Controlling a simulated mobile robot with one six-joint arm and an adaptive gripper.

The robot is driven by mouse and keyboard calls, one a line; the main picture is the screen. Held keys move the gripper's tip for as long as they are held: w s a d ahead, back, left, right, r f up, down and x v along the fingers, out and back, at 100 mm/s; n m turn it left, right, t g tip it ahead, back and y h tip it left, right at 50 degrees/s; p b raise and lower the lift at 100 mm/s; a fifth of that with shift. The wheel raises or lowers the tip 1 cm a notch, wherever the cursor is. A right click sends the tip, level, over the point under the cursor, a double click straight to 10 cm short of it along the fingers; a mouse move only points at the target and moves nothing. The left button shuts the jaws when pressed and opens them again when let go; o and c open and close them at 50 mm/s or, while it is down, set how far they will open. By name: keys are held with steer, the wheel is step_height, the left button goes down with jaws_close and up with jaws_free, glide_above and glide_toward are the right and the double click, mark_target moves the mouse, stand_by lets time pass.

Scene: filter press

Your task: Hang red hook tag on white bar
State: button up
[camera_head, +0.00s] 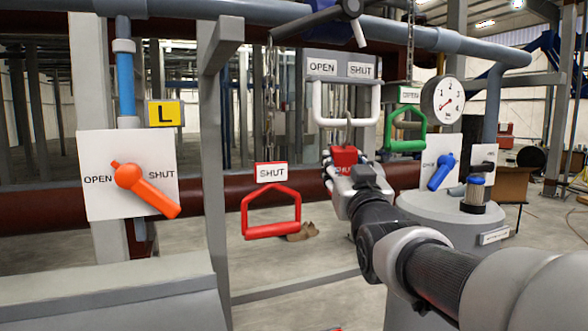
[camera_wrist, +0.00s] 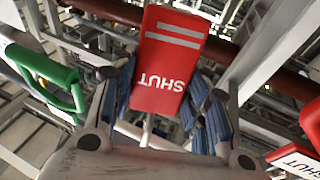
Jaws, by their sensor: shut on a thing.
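The red hook tag (camera_head: 344,156), marked SHUT, is between the fingers of my gripper (camera_head: 345,170), which is shut on it. In the wrist view the tag (camera_wrist: 172,62) shows its lettering upside down between the blue-padded fingers of my gripper (camera_wrist: 168,112). The white bar (camera_head: 346,122) is the lower bar of a white loop handle under the OPEN and SHUT plates. A thin grey hook rises from the tag to about the height of the white bar in the head view. I cannot tell whether it touches the bar.
A red handle (camera_head: 271,231) with a SHUT plate hangs on a chain to the left. A grey post (camera_head: 215,180) and an orange lever (camera_head: 145,190) stand further left.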

stand_by(0.3)
steer(key=o, duration=1.1)
steer(key=shift+o, duration=0.2)
steer(key=v, duration=1.2)
steer(key=s+f+g+b, duration=0.4)
steer(key=f+b, duration=0.2)
steer(key=f, duration=0.8)
steer(key=s+f+g+b, duration=0.4)
steer(key=f+b, duration=0.1)
steer(key=f, duration=0.9)
steer(key=s+f+g+b, duration=0.4)
steer(key=s+f, duration=0.4)
steer(key=f, duration=0.3)
steer(key=s+f+g+b, duration=0.4)
steer(key=s+f, duration=0.5)
steer(key=f, duration=0.3)
steer(key=shift+a+b, duration=0.15)
steer(key=shift+b, duration=0.4)
